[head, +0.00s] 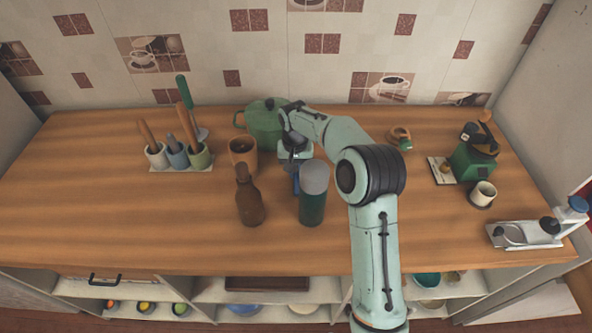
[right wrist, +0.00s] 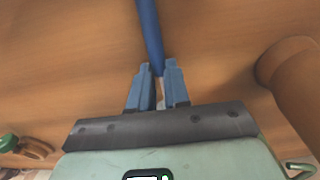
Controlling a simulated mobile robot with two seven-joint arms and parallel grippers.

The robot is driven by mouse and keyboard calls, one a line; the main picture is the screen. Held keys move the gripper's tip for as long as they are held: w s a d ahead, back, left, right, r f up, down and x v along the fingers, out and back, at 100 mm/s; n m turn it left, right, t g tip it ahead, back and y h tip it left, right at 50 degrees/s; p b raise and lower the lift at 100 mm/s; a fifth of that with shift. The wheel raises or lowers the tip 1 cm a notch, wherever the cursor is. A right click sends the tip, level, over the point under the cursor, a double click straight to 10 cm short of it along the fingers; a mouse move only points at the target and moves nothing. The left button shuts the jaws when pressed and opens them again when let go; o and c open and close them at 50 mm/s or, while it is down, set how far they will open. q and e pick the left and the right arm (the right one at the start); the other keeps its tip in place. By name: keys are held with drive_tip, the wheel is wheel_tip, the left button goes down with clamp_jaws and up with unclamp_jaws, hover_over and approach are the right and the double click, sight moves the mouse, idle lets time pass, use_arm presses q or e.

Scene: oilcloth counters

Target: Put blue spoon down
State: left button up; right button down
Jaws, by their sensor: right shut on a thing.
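The blue spoon (right wrist: 149,30) shows in the right wrist view as a long blue handle running up and out of the picture. Its lower end lies between the fingertips of my right gripper (right wrist: 158,75), which is shut on it. In the head view my right gripper (head: 294,158) is low over the wooden counter, in front of the green pot. A short blue piece of the spoon (head: 296,184) shows beneath it, between the brown bottle and the green flask. The spoon's bowl is hidden. I cannot tell whether the spoon touches the counter. My left gripper is not in view.
The brown bottle (head: 249,200), grey-topped flask (head: 313,205), orange-brown pot (head: 241,160) and green pot (head: 262,125) stand close around my right gripper. A utensil holder (head: 181,166) is at left, a green grinder (head: 474,160) at right. The counter (head: 110,220) is clear at front left.

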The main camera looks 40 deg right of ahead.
drive_tip(key=shift+f, duration=0.15)
drive_tip(key=c, duration=1.1)
unclamp_jaws()
